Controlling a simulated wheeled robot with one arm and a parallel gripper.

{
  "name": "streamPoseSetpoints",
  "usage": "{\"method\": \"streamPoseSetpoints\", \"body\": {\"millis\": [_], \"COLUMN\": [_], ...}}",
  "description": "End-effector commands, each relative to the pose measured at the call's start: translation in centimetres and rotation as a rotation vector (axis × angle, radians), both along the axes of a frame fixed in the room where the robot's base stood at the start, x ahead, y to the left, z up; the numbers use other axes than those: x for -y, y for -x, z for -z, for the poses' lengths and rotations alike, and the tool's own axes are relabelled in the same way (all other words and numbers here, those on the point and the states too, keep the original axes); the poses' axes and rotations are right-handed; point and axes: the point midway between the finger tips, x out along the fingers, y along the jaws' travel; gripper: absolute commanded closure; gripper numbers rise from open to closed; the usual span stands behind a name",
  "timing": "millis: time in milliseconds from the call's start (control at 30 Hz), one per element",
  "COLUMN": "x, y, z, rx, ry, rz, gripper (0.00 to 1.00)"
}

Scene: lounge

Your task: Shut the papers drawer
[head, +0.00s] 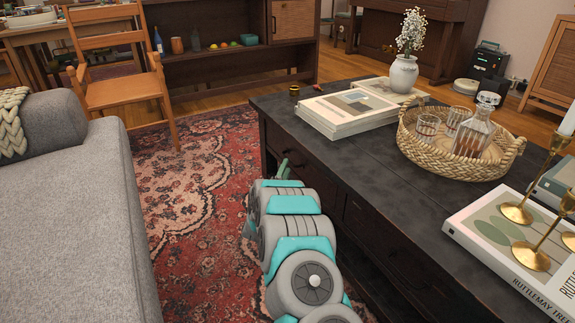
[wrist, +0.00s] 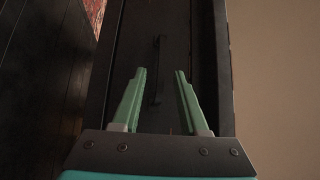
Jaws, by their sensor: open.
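The dark wooden coffee table (head: 340,150) has drawer fronts along its left long side in the head view. One drawer front (head: 387,250) shows to the right of my arm; I cannot tell which drawer holds the papers. In the wrist view a dark recessed panel (wrist: 150,30) with a thin handle-like strip (wrist: 158,60) lies in front of my gripper (wrist: 160,70). The gripper's two green fingers are apart with nothing between them. Contact with the panel and how far any drawer stands out cannot be told. In the head view my arm hides most of the gripper.
A grey sofa (head: 70,220) stands at the left, with a red patterned rug (head: 185,190) between it and the table. On the tabletop are books (head: 345,112), a white vase (head: 403,74), a woven tray (head: 425,150) with a decanter, and brass candlesticks (head: 530,256).

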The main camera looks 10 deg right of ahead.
Motion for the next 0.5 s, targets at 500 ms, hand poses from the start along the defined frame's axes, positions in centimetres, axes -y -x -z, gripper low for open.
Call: {"method": "streamPoseSetpoints", "body": {"millis": [500], "x": [-1.7], "y": [3.4], "z": [0.5], "rx": [0.001], "ry": [0.002], "rz": [0.001], "gripper": [0.57]}}
